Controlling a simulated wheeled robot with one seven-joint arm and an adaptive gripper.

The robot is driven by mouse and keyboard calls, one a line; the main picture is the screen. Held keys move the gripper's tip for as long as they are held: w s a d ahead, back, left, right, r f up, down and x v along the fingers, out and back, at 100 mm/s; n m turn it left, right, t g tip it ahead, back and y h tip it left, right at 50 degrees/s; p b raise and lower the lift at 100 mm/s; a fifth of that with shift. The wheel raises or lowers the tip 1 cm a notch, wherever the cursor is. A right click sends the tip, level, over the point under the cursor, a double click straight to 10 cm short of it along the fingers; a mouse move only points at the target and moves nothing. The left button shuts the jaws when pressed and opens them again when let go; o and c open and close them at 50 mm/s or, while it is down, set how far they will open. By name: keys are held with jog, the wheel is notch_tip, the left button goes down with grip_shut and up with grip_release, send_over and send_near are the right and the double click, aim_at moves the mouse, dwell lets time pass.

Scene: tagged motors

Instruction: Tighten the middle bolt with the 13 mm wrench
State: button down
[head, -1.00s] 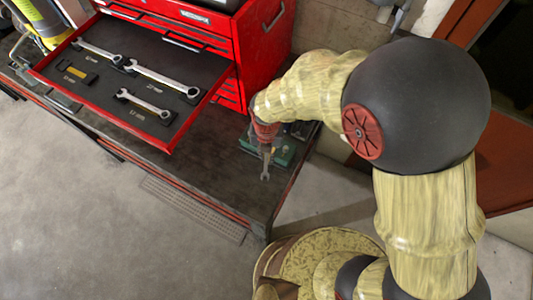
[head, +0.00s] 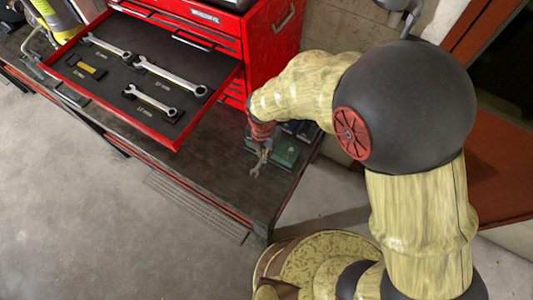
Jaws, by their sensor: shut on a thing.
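My gripper (head: 262,146) points down over the bench top, left of a green block-like part (head: 286,152) that may be a motor. The gripper is shut on a wrench (head: 258,167), whose open end hangs down and slightly left. I cannot read this wrench's size. My arm partly hides the green part and a dark blue part (head: 305,131) behind it. I cannot make out the middle bolt or any contact between it and the wrench.
An open red drawer (head: 185,138) at the left holds several wrenches and a small yellow-and-black item (head: 86,66). It juts out from a red tool chest (head: 268,45). The dark bench top (head: 215,165) is clear below the drawer.

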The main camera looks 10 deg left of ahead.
jog(key=shift+w+a+m, duration=0.1)
jog(key=shift+a+m, duration=0.1)
jog(key=shift+m, duration=0.1)
jog(key=shift+w+a+m, duration=0.25)
jog(key=shift+a+m, duration=0.45)
jog(key=shift+m, duration=0.4)
jog(key=shift+w+a+m, duration=0.45)
jog(key=shift+a+m, duration=0.2)
jog(key=shift+m, duration=0.55)
jog(key=shift+w+a+m, duration=0.25)
jog(key=shift+m, duration=0.35)
jog(key=shift+w+a+m, duration=0.2)
jog(key=shift+w+m, duration=0.05)
jog(key=shift+m, duration=0.35)
